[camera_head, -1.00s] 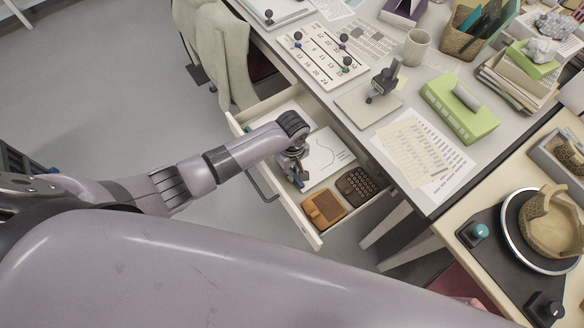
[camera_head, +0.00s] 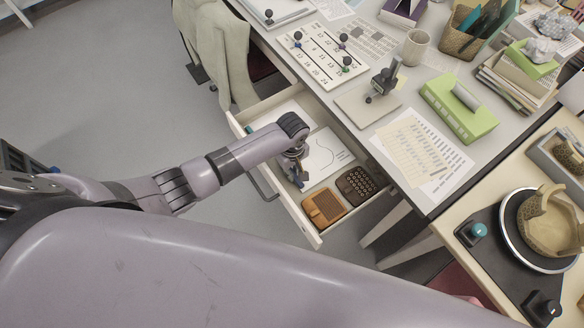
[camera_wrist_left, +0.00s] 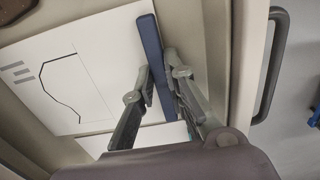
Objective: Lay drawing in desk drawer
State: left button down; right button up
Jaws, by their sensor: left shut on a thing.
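The drawing (camera_head: 328,152) is a white sheet with a thin dark curved outline. It lies inside the open desk drawer (camera_head: 236,128), and it also shows in the left wrist view (camera_wrist_left: 82,75). A blue strip (camera_wrist_left: 151,50) runs along one edge of it. My left gripper (camera_head: 298,180) is over the drawer, near its front wall. In the left wrist view its fingers (camera_wrist_left: 158,68) are on either side of the blue strip, shut on it. The arm hides part of the sheet in the head view. My right gripper is out of view.
An orange-brown block (camera_head: 324,207) and a dark brown textured block (camera_head: 357,185) lie at the drawer's near end. Another white sheet (camera_head: 284,114) lies at its far end. The desktop above holds a numbered board (camera_head: 322,55), a stand and a green box (camera_head: 458,108).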

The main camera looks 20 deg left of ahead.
pick_arm(q)
jog(key=shift+f+p, duration=0.1)
jog(key=shift+p, duration=0.2)
dwell(0.4)
jog(key=c, duration=1.5)
grip_release()
jog(key=shift+c, duration=0.2)
jog(key=shift+o, duration=0.4)
jog(key=o, duration=0.4)
notch_tip(320, 180, up, 7)
jog(key=p, duration=0.8)
jog(key=shift+s, duration=0.1)
